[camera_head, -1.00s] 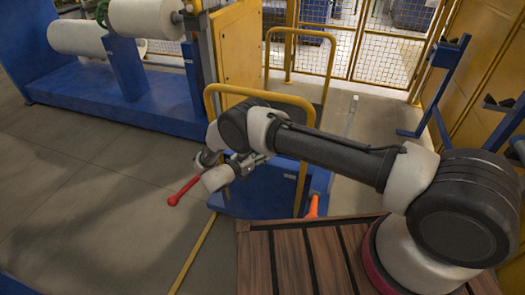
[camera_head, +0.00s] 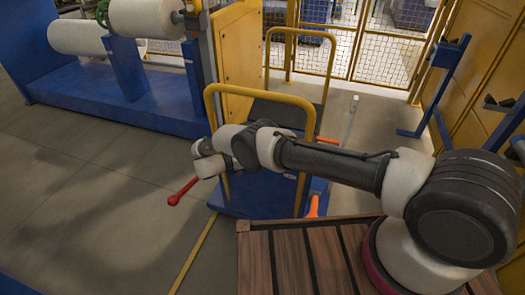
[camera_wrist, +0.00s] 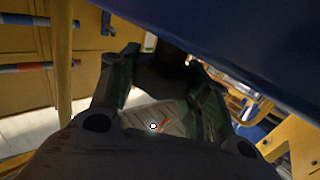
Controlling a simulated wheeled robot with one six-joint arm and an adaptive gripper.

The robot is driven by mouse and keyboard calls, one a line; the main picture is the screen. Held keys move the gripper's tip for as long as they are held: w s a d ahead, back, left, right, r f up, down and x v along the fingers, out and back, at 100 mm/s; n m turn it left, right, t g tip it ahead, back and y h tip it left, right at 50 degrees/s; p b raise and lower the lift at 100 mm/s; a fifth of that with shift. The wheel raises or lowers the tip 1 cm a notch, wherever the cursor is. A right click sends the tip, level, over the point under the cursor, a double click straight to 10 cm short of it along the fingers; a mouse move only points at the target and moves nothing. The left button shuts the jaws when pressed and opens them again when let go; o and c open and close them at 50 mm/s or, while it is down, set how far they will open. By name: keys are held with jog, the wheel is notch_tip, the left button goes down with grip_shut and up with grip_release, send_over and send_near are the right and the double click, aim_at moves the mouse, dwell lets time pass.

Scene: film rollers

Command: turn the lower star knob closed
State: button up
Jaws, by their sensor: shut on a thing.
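In the wrist view, my gripper (camera_wrist: 160,68) is shut with its two dark fingers on either side of a black, rounded knob (camera_wrist: 165,76). The knob lies in shadow under a blue machine part, so its star shape and turn angle cannot be made out. It appears to be the star knob, but the picture does not show whether it is the lower one. In the head view, my bent arm covers the place, and neither the knob nor my fingers can be made out.
A blue machine beam (camera_wrist: 250,45) runs close above my gripper at the right. In the head view, a yellow rail (camera_head: 262,90) stands behind my arm. A red-ended lever (camera_head: 182,192) sticks out below my wrist. White rolls (camera_head: 75,38) are at the left; open floor lies in front.

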jog(key=o, duration=1)
jog(key=shift+o, duration=0.2)
jog(key=shift+r, duration=0.1)
notch_tip(320, 180, up, 10)
jog(key=shift+f, duration=0.1)
